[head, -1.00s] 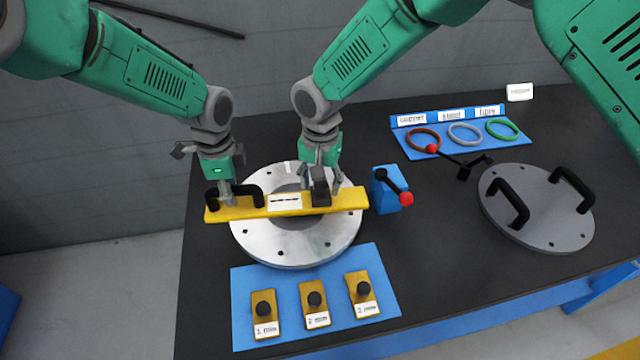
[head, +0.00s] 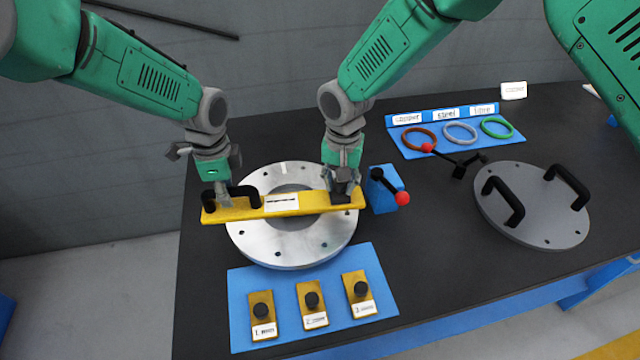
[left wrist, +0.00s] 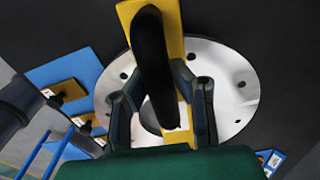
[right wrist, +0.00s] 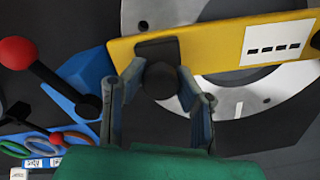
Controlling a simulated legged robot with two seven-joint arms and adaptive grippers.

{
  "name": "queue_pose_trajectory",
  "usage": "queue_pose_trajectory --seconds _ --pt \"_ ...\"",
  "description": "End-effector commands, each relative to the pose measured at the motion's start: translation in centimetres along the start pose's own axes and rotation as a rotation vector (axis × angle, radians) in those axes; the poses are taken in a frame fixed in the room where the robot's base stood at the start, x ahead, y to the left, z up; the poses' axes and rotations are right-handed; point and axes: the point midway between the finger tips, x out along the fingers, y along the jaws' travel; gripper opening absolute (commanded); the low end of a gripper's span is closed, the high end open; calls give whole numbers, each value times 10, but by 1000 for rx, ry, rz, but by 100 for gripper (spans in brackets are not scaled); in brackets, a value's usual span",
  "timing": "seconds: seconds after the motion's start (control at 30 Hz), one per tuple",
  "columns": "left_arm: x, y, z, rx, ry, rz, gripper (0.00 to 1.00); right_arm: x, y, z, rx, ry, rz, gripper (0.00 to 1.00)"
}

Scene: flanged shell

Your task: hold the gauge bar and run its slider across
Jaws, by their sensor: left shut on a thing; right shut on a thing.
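The yellow gauge bar (head: 310,201) lies across the silver flange (head: 285,250), with a white label in its middle. My left gripper (head: 220,198) is shut on the black handle at the bar's left end; the handle (left wrist: 152,60) also shows between the fingers in the left wrist view. The black slider (head: 343,190) sits near the bar's right end. My right gripper (head: 342,182) is shut on the slider's knob; the right wrist view shows the round knob (right wrist: 161,80) between the fingertips.
A blue block with a red-knobbed lever (head: 385,195) stands just right of the bar's end. A blue tray (head: 310,325) with several brass pieces lies in front. A grey cover with two handles (head: 535,220) is at right. Coloured rings (head: 460,133) lie on a blue rack behind.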

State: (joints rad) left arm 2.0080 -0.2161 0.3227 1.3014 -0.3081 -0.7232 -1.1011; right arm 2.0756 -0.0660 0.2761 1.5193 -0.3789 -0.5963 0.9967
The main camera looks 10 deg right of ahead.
Motion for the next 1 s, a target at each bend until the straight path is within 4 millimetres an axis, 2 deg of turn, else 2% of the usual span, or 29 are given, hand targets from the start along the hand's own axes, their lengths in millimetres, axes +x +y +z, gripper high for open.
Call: queue_pose_trajectory --seconds 0.1,0.4,0.43,0.47,0.5,0.83,1.0 --pt "-1 0 2 1 -3 0 0 -1 14 -7 3 2 1 0" --pt "0 0 2 1 -4 1 0 0 16 -7 1 3 2 0" --pt "0 0 3 1 -4 1 0 -1 15 -7 1 3 2 33" --pt "0 0 3 1 -4 1 0 -1 15 -7 1 3 2 43" --pt "0 0 3 1 -4 1 0 0 15 -7 1 2 2 46" --pt "0 0 1 1 -3 1 0 -3 15 -7 1 2 0 46" --pt "0 0 1 0 -3 0 0 -24 15 -8 1 3 0 46"
